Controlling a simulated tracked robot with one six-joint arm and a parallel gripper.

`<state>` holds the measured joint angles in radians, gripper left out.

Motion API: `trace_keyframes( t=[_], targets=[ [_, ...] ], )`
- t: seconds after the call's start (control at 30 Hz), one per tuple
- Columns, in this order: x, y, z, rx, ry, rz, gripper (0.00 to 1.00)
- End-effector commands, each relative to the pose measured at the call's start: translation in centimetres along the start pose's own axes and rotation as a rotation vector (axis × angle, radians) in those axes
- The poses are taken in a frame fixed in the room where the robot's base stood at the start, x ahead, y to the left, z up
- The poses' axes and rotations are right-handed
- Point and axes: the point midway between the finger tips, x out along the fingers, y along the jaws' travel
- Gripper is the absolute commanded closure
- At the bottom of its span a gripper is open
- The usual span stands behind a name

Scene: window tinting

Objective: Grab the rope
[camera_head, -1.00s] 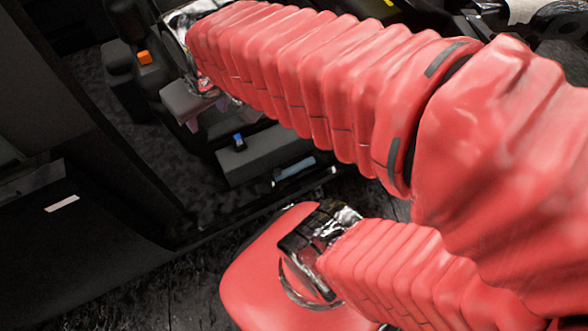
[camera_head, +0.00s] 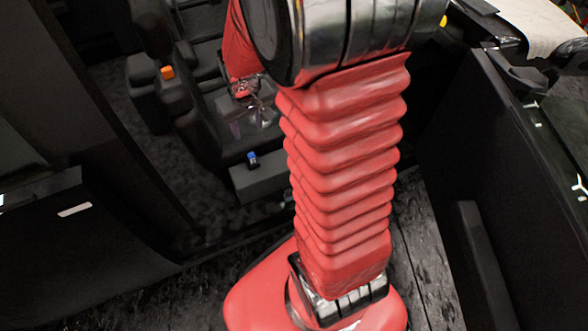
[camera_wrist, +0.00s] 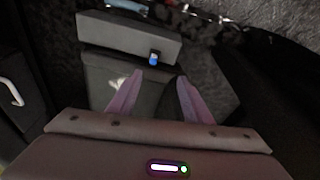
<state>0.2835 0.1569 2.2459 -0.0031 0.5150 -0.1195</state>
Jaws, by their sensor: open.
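No clear rope can be picked out in either view. My gripper (camera_wrist: 160,78) is open, with two pale purple fingers spread apart and nothing seen between them. In the head view my gripper (camera_head: 248,124) hangs over the dark seats, partly dim and behind my red sleeved arm. A small blue-topped item (camera_wrist: 154,59) sits at the edge of a grey block (camera_wrist: 128,38), just beyond the fingertips. It also shows in the head view (camera_head: 253,160). A thin, shiny, blurred strand-like thing (camera_wrist: 200,14) lies past the block; I cannot tell whether it is rope.
Dark seats with an orange buckle (camera_head: 167,72) stand at the upper left. A black door panel (camera_head: 75,245) fills the lower left. Another dark panel (camera_head: 520,190) stands at the right. Dark carpet (camera_head: 120,130) lies between the left panel and the seats.

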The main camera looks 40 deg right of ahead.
Motion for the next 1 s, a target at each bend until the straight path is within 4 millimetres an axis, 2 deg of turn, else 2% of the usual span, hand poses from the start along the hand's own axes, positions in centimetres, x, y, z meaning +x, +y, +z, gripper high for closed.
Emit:
trace_keyframes(
  t=[0.03, 0.27, 0.53, 0.77, 1.0],
  targets=[
    [1.4, 0.6, 0.0, 0.008, -0.015, 0.001, 0.55],
    [7.2, 3.0, 0.3, 0.036, -0.062, 0.003, 0.55],
    [14.3, 5.7, 2.0, 0.068, -0.118, 0.002, 0.55],
    [20.5, 7.8, 4.5, 0.097, -0.164, -0.003, 0.55],
    [26.4, 9.4, 7.8, 0.126, -0.208, -0.010, 0.55]
  ],
)
